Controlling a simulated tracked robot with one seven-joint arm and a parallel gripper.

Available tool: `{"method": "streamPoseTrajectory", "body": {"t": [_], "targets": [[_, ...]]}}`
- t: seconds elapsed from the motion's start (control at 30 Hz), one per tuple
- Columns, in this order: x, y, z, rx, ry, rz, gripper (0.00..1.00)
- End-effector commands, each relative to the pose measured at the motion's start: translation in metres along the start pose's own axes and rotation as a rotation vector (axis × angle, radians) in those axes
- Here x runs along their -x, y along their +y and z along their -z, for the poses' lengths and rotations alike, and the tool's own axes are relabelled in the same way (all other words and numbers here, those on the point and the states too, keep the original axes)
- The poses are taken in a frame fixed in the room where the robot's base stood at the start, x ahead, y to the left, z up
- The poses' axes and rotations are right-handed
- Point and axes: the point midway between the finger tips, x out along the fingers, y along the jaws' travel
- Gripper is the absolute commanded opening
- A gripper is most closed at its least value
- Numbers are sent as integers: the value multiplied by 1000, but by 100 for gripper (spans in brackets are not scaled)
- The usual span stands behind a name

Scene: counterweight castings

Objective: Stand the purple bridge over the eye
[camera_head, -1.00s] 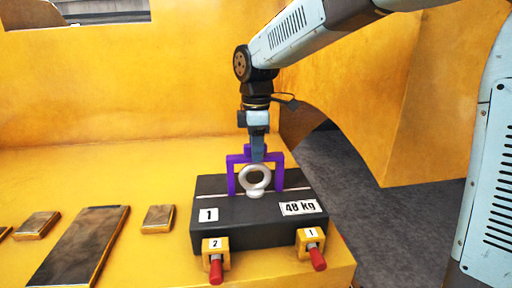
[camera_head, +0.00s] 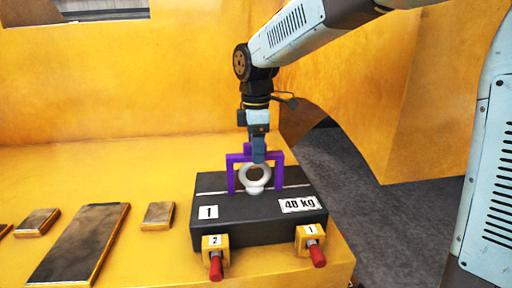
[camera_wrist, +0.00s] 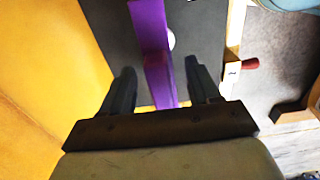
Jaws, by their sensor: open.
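The purple bridge (camera_head: 240,158) stands upright on the dark block marked 48 kg (camera_head: 258,222). Its two legs stand left and right of the pale ring-shaped eye (camera_head: 266,177) on the block's top. In the wrist view the bridge (camera_wrist: 152,40) runs between my fingers, and only a sliver of the eye (camera_wrist: 171,40) shows beside it. My gripper (camera_head: 258,160) points down at the top of the bridge. In the wrist view my gripper (camera_wrist: 162,88) is open, with gaps between the bridge and both fingers.
Two red-handled pins in yellow brackets, marked 2 (camera_head: 216,262) and 1 (camera_head: 314,248), stick out at the block's front. Several flat metal plates, one large (camera_head: 80,245), lie on the yellow deck to the left. Grey floor (camera_head: 385,225) lies right of the deck edge.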

Motion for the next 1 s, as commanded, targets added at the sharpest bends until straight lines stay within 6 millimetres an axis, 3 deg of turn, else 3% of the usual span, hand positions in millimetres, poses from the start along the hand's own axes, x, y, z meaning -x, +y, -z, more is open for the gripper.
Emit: {"method": "streamPoseTrajectory", "body": {"t": [0.37,1.0], "targets": [[9,0,0,0,1,-1,61],[121,1,0,0,1,-2,61]]}}
